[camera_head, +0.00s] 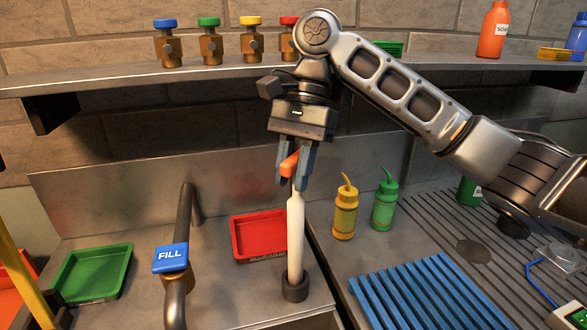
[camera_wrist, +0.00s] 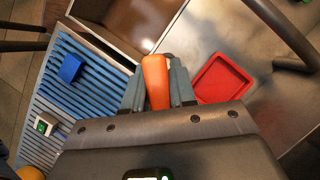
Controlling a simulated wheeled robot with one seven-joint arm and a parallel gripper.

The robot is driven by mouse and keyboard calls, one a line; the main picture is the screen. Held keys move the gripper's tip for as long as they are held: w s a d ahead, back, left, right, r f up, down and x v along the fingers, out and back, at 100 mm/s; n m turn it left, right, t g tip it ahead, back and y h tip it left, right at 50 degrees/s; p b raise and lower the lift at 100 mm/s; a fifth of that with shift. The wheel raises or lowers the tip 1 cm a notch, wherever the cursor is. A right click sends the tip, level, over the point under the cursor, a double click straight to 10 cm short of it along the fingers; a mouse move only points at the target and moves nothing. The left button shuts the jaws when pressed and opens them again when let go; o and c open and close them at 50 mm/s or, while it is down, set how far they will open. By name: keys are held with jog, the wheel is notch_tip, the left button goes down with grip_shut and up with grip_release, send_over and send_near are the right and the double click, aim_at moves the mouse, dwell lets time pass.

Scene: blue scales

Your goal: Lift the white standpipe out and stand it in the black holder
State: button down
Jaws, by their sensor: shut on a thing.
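The white standpipe (camera_head: 296,235) stands close to upright in the head view, with an orange grip (camera_head: 290,165) at its top. Its lower end meets the black holder (camera_head: 295,291), a short dark ring on the steel counter. It looks to be inside the ring, but I cannot tell how deep it sits. My gripper (camera_head: 297,172) is above, pointing down, with its blue fingers shut on the orange grip. In the wrist view the orange grip (camera_wrist: 155,80) lies between my fingers, and the white pipe and the holder are hidden.
A red tray (camera_head: 236,237) lies just left of the pipe. A tap with a blue FILL label (camera_head: 172,258) stands further left, near a green tray (camera_head: 92,272). Yellow (camera_head: 345,212) and green (camera_head: 384,205) bottles and a blue slatted rack (camera_head: 420,295) are on the right.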

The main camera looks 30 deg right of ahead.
aim_at(294, 204)
jog(key=shift+f, duration=1.65)
jog(key=c, duration=0.8)
grip_release()
jog(key=shift+c, duration=0.2)
jog(key=shift+v, duration=3.85)
jog(key=shift+s, duration=0.1)
